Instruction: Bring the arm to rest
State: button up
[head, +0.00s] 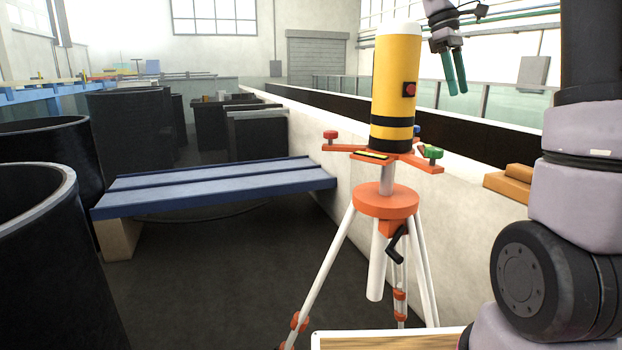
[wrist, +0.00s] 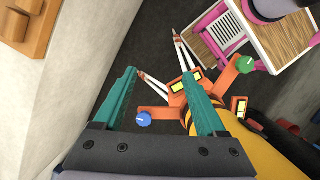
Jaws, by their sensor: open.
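My gripper (head: 454,72) has two teal fingers and is raised at the upper right of the head view, to the right of the top of a yellow cylinder. In the wrist view my gripper (wrist: 163,100) is open, with nothing between its fingertips. The yellow cylinder (head: 397,80) has black bands and a red button, and stands upright on an orange tripod (head: 386,201). In the wrist view the yellow cylinder (wrist: 262,150) is at the lower right, partly hidden by the gripper. The tripod's orange head also shows there with a blue knob (wrist: 144,119) and a green knob (wrist: 245,64).
A pale wall (head: 465,205) with a glass-sided channel runs behind the tripod. Wooden blocks (head: 511,184) sit on its ledge at right. A blue bench (head: 215,186) and large black tubs (head: 38,250) stand at left. The dark floor between bench and tripod is clear.

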jog(key=s+a+f+m+t+y, duration=0.2)
jog(key=s+a+m+t, duration=0.2)
jog(key=s, duration=0.6)
jog(key=s+a+f+m+t+y, duration=0.3)
jog(key=s+a+m+t, duration=0.2)
jog(key=s+m, duration=0.4)
jog(key=shift+s+a, duration=0.2)
jog(key=shift+s, duration=0.2)
